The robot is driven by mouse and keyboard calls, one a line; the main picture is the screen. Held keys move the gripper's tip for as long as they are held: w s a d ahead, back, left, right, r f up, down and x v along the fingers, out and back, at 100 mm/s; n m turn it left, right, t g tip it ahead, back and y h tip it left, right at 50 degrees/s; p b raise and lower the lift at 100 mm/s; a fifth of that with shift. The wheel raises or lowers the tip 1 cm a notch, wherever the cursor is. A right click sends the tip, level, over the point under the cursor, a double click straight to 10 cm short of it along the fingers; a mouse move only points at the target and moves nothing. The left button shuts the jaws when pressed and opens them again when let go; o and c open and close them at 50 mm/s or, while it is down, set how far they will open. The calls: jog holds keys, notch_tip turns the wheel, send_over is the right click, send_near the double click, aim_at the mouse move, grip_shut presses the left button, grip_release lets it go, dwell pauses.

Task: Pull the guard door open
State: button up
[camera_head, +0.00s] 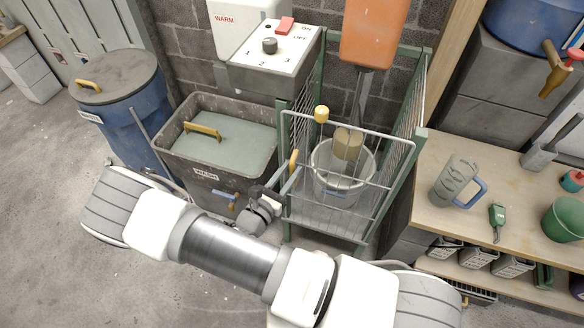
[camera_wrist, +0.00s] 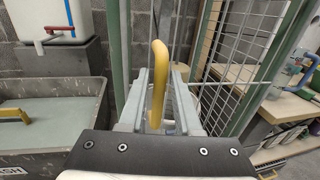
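The guard door (camera_head: 330,205) is the pale wire-mesh front of a green-framed cage, with a yellow handle (camera_head: 293,160) at its left side. The door looks in line with the cage front. My gripper (camera_head: 277,184) reaches the handle from the front left. In the wrist view the handle (camera_wrist: 160,85) stands upright between my two grey fingers (camera_wrist: 160,100), which look closed on it. Its top bends over above the fingertips.
Inside the cage stand a pale bucket (camera_head: 328,190) and a tan block on a shaft (camera_head: 348,143). A grey wash tub (camera_head: 170,165) is close on the left, with a blue bin (camera_head: 135,120) beyond. A wooden bench (camera_head: 430,220) stands right. Open floor (camera_head: 50,230) lies front left.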

jog(key=shift+w+d, duration=0.45)
jog(key=shift+w, duration=0.15)
grip_shut()
dwell(1.1)
